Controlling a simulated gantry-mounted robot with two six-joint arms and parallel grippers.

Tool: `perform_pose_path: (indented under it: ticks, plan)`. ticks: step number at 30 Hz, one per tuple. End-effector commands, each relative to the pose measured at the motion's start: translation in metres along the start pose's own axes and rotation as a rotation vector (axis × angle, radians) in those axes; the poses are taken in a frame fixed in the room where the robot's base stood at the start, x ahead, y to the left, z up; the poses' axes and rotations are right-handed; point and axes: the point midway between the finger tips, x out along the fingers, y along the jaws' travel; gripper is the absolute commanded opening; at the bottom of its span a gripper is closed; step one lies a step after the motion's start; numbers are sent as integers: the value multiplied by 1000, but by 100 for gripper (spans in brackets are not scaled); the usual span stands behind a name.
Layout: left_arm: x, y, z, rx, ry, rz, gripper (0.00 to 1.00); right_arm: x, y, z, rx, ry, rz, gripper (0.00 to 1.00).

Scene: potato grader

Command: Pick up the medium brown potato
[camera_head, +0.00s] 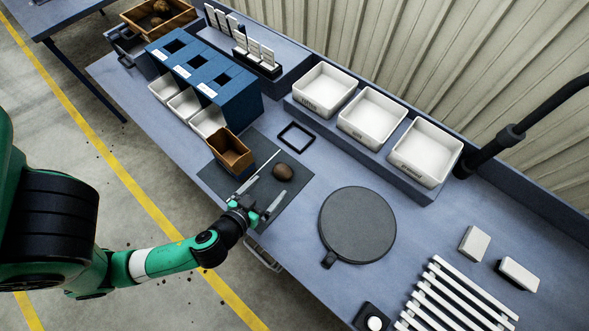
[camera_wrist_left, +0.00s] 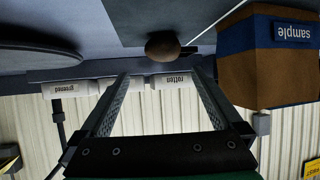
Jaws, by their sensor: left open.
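The brown potato (camera_head: 283,172) lies on a dark grey mat (camera_head: 290,205) near the table's front edge. It also shows in the left wrist view (camera_wrist_left: 163,46), above and ahead of the fingers. My left gripper (camera_head: 268,189) is open, with its two fingers spread on the near side of the potato. In the left wrist view the open fingers (camera_wrist_left: 160,82) have nothing between them that they touch. My right gripper is in neither view.
A brown sample box (camera_head: 231,152) stands on the mat left of the potato. A dark round plate (camera_head: 357,224) is to the right. White labelled trays (camera_head: 372,117) stand at the back. A small black frame (camera_head: 296,136) lies behind the potato. A slatted rack (camera_head: 455,300) is at the right.

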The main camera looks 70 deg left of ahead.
Motion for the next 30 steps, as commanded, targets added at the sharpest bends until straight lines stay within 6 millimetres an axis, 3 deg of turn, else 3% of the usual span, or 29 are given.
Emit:
perform_pose_path:
  ticks: [3,8,11,18,25,30]
  plan:
    - [-5,-2,-1,10,-8,1,100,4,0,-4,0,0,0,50]
    - [4,-2,3,5,-10,-3,100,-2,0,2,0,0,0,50]
    - [18,-3,4,2,-7,-6,100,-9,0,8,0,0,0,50]
    - [56,-2,0,6,-7,-2,100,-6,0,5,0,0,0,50]
    - [65,-2,1,7,-7,0,100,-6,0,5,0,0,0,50]
    - [93,-7,5,4,-7,-4,100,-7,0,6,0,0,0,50]
